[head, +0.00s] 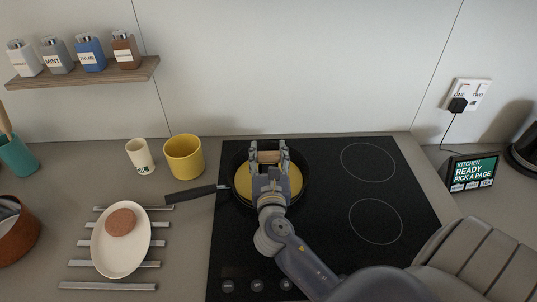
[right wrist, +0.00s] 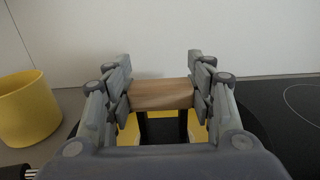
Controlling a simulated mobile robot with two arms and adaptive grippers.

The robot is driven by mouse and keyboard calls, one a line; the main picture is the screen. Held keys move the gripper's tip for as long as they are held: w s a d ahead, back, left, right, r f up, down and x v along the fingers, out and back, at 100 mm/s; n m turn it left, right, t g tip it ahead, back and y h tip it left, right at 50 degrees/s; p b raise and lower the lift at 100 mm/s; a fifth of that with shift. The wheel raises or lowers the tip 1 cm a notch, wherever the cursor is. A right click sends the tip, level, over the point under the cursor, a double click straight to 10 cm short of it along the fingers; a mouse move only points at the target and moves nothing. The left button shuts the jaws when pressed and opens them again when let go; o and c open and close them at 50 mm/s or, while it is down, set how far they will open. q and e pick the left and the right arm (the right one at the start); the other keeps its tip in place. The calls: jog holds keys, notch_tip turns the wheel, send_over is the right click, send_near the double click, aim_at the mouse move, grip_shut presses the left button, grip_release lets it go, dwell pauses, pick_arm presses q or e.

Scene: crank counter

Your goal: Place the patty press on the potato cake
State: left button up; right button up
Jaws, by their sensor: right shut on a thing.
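My right gripper (head: 269,152) is over the pan (head: 306,182) on the cooktop. In the right wrist view its fingers (right wrist: 161,90) are shut on the two ends of the patty press's wooden handle (right wrist: 161,97). Dark uprights go down from the handle. A round yellow surface (head: 295,180) fills most of the pan below; I cannot tell whether it is the press's plate or the potato cake. My gripper hides its middle, and any contact under the press is hidden. A brown round cake (head: 121,222) lies on a white oval dish (head: 113,258). My left gripper is not in view.
The pan's handle (head: 190,196) points left. A yellow pot (head: 184,158) and a cream cup (head: 140,157) stand left of the cooktop (head: 335,215). Metal bars (head: 108,286) lie under the dish. The cooktop's right side is clear. A spice shelf (head: 85,72) hangs at upper left.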

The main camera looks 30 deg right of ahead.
jog(key=o, duration=1.6)
jog(key=shift+c, duration=0.2)
jog(key=shift+r, duration=0.15)
jog(key=b+v, duration=0.2)
jog(key=v, duration=1)
